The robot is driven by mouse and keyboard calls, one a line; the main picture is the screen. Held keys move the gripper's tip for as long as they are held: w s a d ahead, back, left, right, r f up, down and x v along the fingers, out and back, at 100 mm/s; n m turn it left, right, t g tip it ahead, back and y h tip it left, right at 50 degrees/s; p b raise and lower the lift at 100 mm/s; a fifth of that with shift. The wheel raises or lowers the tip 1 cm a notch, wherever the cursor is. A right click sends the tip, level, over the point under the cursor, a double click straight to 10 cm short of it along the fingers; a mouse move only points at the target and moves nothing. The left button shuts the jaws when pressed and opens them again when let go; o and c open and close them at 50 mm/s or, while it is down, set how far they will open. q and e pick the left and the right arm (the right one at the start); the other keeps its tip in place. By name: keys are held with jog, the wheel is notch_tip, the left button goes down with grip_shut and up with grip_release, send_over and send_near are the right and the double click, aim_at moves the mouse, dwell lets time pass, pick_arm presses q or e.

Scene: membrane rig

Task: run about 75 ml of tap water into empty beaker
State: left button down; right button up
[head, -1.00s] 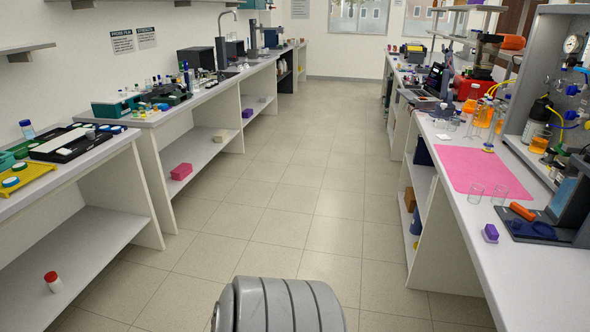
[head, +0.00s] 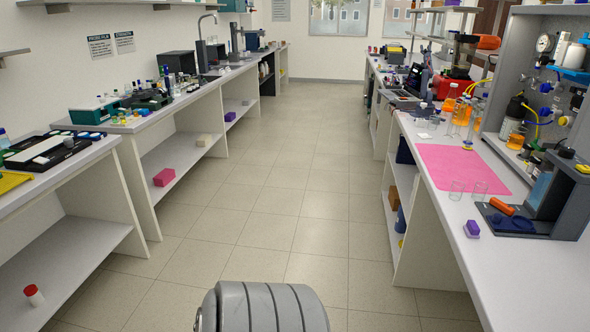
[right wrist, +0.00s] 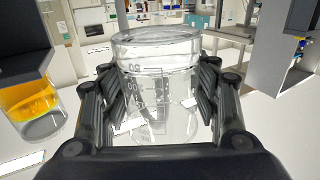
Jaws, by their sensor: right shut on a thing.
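In the right wrist view my right gripper (right wrist: 158,115) is shut on a clear glass beaker (right wrist: 158,70) with printed graduations. The beaker stands roughly upright between the fingers, and I see no water in it. In the head view the tall grey tap (head: 201,45) rises from the left bench, far down the room. Neither gripper shows in the head view; a grey part of my own body fills the bottom middle. My left gripper is in no view.
The tiled aisle (head: 275,190) between the two benches is clear. The right bench holds a pink mat (head: 460,165), two clear glass vessels (head: 456,190) and a dark stand (head: 515,220). In the right wrist view an orange-liquid vessel (right wrist: 32,105) is at left.

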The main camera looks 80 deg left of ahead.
jog(key=shift+r, duration=0.25)
jog(key=shift+f, duration=0.1)
jog(key=shift+s+d+f, duration=0.2)
jog(key=shift+s, duration=0.05)
jog(key=s+d+f+m+h, duration=0.1)
jog(key=s+d+f, duration=0.3)
jog(key=s, duration=0.3)
jog(key=shift+s+d+f+h, duration=0.25)
jog(key=shift+d+h, duration=0.05)
jog(key=shift+d, duration=0.2)
dwell(0.6)
